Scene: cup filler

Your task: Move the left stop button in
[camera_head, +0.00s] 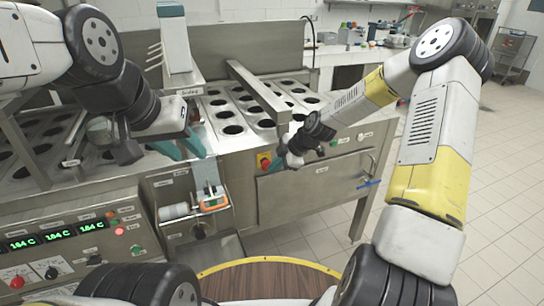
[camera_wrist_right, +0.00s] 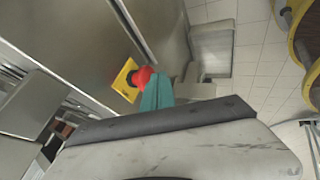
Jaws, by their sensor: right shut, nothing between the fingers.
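A red stop button (camera_head: 265,164) on a yellow plate sits on the front of the steel machine, at the left end of its panel. In the right wrist view, the red button (camera_wrist_right: 142,76) stands out from its yellow plate (camera_wrist_right: 122,82). My right gripper (camera_head: 285,163) is shut, with its teal fingertips (camera_wrist_right: 156,94) at the button's side. They overlap the button's edge in that view; I cannot tell whether they touch.
A control panel with green displays (camera_head: 55,237) and a red knob (camera_head: 17,283) is at lower left. A small orange-framed device (camera_head: 212,203) is left of the button. The tiled floor (camera_head: 480,220) is clear.

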